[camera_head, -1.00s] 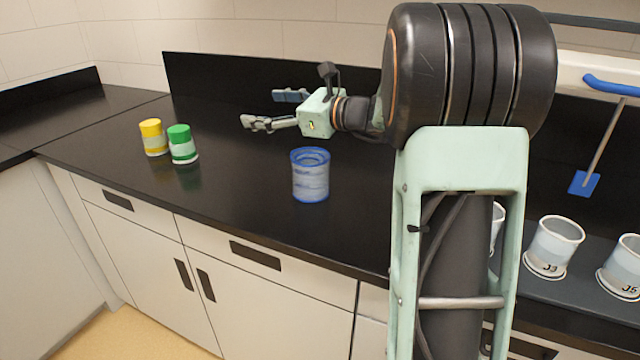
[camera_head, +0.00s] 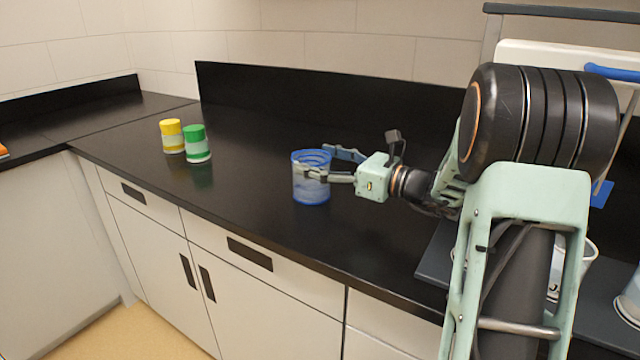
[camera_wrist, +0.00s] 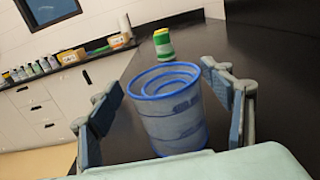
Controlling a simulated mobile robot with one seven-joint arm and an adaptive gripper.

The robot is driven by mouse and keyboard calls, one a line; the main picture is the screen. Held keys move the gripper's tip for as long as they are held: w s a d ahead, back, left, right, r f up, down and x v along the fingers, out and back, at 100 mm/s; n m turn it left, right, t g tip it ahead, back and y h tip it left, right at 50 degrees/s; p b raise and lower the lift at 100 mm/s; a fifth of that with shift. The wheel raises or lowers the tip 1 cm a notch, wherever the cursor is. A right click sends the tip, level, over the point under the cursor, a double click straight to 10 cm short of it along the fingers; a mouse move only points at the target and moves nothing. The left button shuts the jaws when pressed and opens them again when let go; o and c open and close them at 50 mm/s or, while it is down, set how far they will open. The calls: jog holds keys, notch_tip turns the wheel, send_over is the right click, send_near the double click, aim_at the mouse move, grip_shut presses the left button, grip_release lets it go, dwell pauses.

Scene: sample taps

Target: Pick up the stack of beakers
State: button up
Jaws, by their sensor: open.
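The stack of beakers (camera_head: 311,188) is nested, translucent with blue rims, and stands upright on the black counter. My gripper (camera_head: 322,162) is at the stack from the right in the head view, its near finger passing in front of the stack's upper part and its far finger behind. In the wrist view the stack (camera_wrist: 174,115) stands between the two spread fingers, with gaps showing on both sides. The gripper is open. The stack's lower end is partly hidden by my gripper's body in the wrist view.
A yellow-lidded jar (camera_head: 172,137) and a green-lidded jar (camera_head: 196,145) stand on the counter (camera_head: 250,190) to the left. A grey tray (camera_head: 437,258) with white cups is at the right, partly behind my arm. The counter between jars and stack is clear.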

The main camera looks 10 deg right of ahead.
aim_at(296, 155)
jog(key=b+x, duration=0.1)
jog(key=x, duration=0.5)
jog(key=shift+w+a+f+b, duration=0.2)
jog(key=shift+w+f+b, duration=0.05)
jog(key=shift+w+b, duration=0.1)
jog(key=shift+w+a, duration=0.25)
jog(key=shift+w, duration=0.1)
jog(key=shift+r, duration=0.1)
jog(key=c, duration=1.8)
